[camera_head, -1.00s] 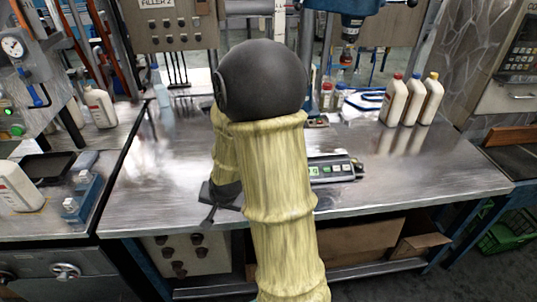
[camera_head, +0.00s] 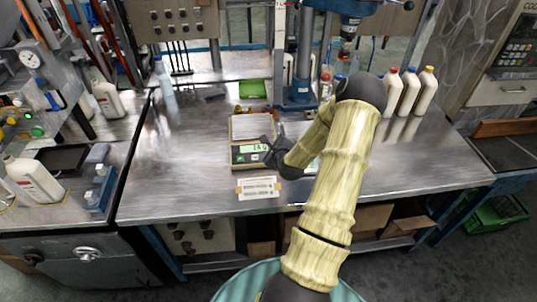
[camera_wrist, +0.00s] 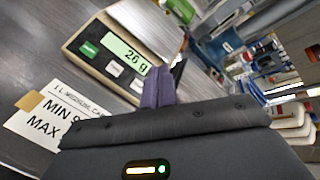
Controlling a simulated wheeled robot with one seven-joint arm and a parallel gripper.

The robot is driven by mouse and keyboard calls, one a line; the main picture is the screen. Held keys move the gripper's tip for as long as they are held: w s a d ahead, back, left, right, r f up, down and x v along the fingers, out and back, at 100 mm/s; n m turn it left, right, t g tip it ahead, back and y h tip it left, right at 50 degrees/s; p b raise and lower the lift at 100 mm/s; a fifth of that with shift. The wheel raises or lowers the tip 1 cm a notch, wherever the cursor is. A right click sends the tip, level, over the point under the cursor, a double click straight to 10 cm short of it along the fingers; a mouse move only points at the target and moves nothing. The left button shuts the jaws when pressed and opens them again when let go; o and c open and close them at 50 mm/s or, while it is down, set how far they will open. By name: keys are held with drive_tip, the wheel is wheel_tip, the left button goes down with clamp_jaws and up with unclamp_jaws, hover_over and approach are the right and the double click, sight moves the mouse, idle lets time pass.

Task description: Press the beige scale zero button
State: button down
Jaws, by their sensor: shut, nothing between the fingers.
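The beige scale (camera_head: 233,158) stands on the steel table, with a light metal plate (camera_head: 252,128) on top. Its lit green display (camera_wrist: 125,53) shows what looks like 26 g in the wrist view. I cannot read which is zero. My gripper (camera_wrist: 163,82) is shut and empty, its fingertips near the pale button; I cannot tell if they touch. In the head view my gripper (camera_head: 271,150) is at the scale's right front.
A white MIN/MAX card (camera_head: 258,188) lies in front of the scale; it also shows in the wrist view (camera_wrist: 45,118). Several capped bottles (camera_head: 408,92) stand at the back right. A blue press stand (camera_head: 303,70) is behind. The table's left part is clear.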

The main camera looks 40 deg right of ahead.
drive_tip(key=f+b, duration=0.2)
drive_tip(key=w+d+f+b, duration=0.1)
drive_tip(key=f+b, duration=0.1)
drive_tip(key=f, duration=0.1)
drive_tip(key=w+f+b, duration=0.1)
drive_tip(key=f+b, duration=0.1)
drive_tip(key=f, duration=0.1)
drive_tip(key=shift+w+d+f, duration=0.1)
drive_tip(key=shift+w+d, duration=0.05)
drive_tip(key=shift+d, duration=0.15)
drive_tip(key=shift+f, duration=0.1)
idle(1.9)
drive_tip(key=shift+w+d+f+b, duration=0.15)
drive_tip(key=shift+f+b, duration=0.1)
drive_tip(key=shift+b, duration=0.15)
drive_tip(key=shift+w+f+b, duration=0.1)
drive_tip(key=shift+f+b, duration=0.25)
drive_tip(key=shift+f, duration=0.05)
idle(0.6)
drive_tip(key=shift+r, duration=0.1)
drive_tip(key=shift+s+r+p, duration=0.25)
drive_tip(key=shift+r+p, duration=0.35)
drive_tip(key=shift+r, duration=0.1)
